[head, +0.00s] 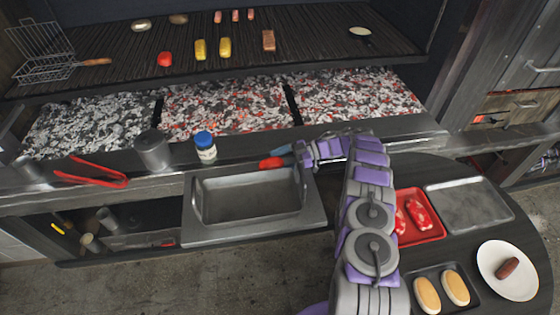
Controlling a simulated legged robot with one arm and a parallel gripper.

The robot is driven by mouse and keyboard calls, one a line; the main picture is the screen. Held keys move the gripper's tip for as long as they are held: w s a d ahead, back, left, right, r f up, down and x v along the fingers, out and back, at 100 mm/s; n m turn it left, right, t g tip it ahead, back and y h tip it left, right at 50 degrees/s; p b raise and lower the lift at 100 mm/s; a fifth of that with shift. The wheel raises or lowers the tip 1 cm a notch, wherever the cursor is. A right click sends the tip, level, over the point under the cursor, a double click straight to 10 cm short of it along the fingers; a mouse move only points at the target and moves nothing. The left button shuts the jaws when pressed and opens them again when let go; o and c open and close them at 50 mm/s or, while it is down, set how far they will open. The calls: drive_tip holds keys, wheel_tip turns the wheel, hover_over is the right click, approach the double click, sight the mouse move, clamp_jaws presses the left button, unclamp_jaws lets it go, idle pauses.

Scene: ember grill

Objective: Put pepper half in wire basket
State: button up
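The wire basket (45,68) lies at the left end of the grill grate, its lid raised and its wooden handle pointing right. A small red piece (165,59) that looks like a pepper half rests on the grate to the right of the basket. My gripper (277,157) is low at the front ledge above the sink, well to the right of and nearer than both. A red shape shows at its tip; I cannot tell whether it is a fingertip or a separate object. The finger gap is too small to make out.
The grate (320,45) also holds two yellow pieces (213,48), sausages and other food. Glowing coals (230,105) lie below it. A round table with trays is at right.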

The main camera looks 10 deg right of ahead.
sight(295, 162)
drive_tip(key=shift+o, duration=0.3)
drive_tip(key=shift+a, duration=0.15)
drive_tip(key=shift+r, duration=0.15)
drive_tip(key=d, duration=0.5)
drive_tip(key=shift+w+d+r, duration=0.2)
drive_tip(key=shift+d+r, duration=0.1)
drive_tip(key=shift+d, duration=0.1)
drive_tip(key=shift+d+b, duration=0.3)
drive_tip(key=shift+d, duration=0.05)
drive_tip(key=shift+d+r+b, duration=0.3)
drive_tip(key=shift+d+b, duration=0.15)
drive_tip(key=shift+b, duration=0.05)
